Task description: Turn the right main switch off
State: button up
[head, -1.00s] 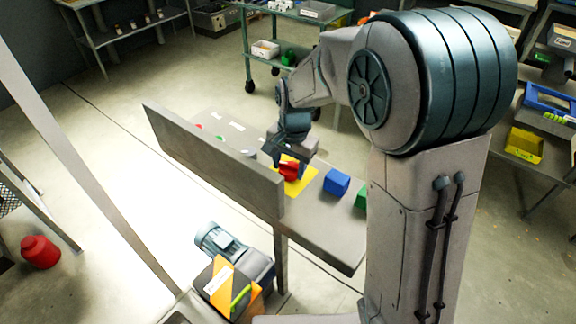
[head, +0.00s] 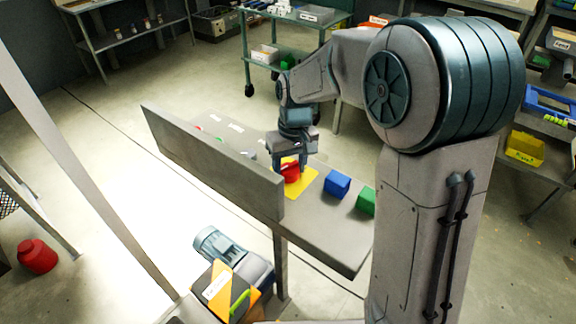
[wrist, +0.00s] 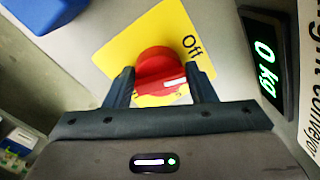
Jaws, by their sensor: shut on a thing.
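The right main switch is a red rotary knob (head: 290,170) on a yellow plate (head: 303,187), set on the grey control panel (head: 325,235). In the wrist view the red knob (wrist: 158,72) lies between my two fingers, and the yellow plate (wrist: 118,52) carries the word "Off" at its right. A white mark shows on the knob, at its lower right side. My gripper (head: 289,160) points down over the knob and is shut on it; it also shows in the wrist view (wrist: 160,85). The fingers hide part of the plate.
A blue block (head: 337,184) and a green block (head: 366,200) stand on the panel to the right of the switch. An upright grey board (head: 210,160) runs along the panel's near side. The wrist view shows a display reading "0 kg" (wrist: 264,70).

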aim_at(294, 162)
jog(key=shift+w+d+n, duration=0.1)
jog(key=shift+w+n, duration=0.05)
jog(key=shift+n, duration=1.45)
jog(key=shift+r, duration=0.1)
jog(key=o, duration=0.9)
jog(key=shift+d, duration=0.1)
notch_tip(294, 162, up, 14)
jog(key=shift+w+d, duration=0.35)
